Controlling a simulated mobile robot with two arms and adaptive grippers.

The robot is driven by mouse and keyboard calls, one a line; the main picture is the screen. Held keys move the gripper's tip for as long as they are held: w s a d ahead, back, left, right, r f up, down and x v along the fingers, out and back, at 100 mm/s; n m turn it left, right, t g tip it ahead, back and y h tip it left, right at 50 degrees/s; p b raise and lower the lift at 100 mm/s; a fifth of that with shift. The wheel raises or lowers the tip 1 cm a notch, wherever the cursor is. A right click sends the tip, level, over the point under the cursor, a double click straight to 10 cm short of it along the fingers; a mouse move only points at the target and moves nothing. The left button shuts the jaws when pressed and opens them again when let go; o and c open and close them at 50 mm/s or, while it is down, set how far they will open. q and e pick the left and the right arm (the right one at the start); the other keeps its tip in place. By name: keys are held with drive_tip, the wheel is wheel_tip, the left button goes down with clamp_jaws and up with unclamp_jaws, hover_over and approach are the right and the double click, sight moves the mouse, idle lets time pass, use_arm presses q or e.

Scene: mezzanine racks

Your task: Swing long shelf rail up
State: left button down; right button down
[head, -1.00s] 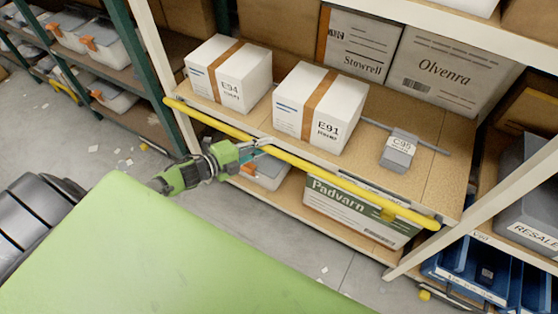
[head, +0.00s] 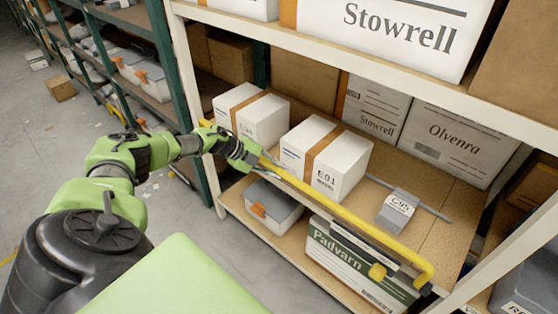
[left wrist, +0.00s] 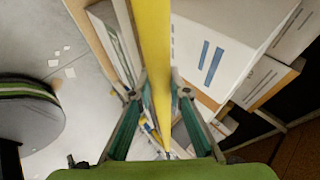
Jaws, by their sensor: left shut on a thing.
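The long yellow shelf rail (head: 345,215) runs along the front of the middle shelf (head: 432,222), passing in front of the lower part of the E91 box (head: 338,175). Its right end bends down near the right-hand upright. My left gripper (head: 260,160) is shut on the rail towards its left part. In the left wrist view the rail (left wrist: 152,50) passes between the two fingers (left wrist: 160,90). The arm and hand hide part of the rail's left portion. My right gripper is not in view.
An E94 box (head: 262,120) and a grey C95 box (head: 397,210) stand on the shelf. Below are a grey bin (head: 272,208) and a Padvarn box (head: 350,262). The upper shelf (head: 400,85) overhangs. Open floor (head: 40,130) lies at left.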

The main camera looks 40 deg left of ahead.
use_arm(q)
drive_tip(key=shift+w+d+g, duration=0.2)
drive_tip(key=shift+w+g, duration=0.35)
drive_tip(key=shift+g, duration=0.05)
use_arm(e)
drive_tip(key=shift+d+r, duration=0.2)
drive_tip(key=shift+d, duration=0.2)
use_arm(q)
drive_tip(key=c, duration=1.9)
unclamp_jaws()
drive_tip(key=shift+w, duration=0.1)
drive_tip(key=shift+w+d, duration=0.1)
drive_tip(key=shift+w, duration=0.05)
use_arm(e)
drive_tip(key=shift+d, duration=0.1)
use_arm(q)
drive_tip(key=v, duration=1.2)
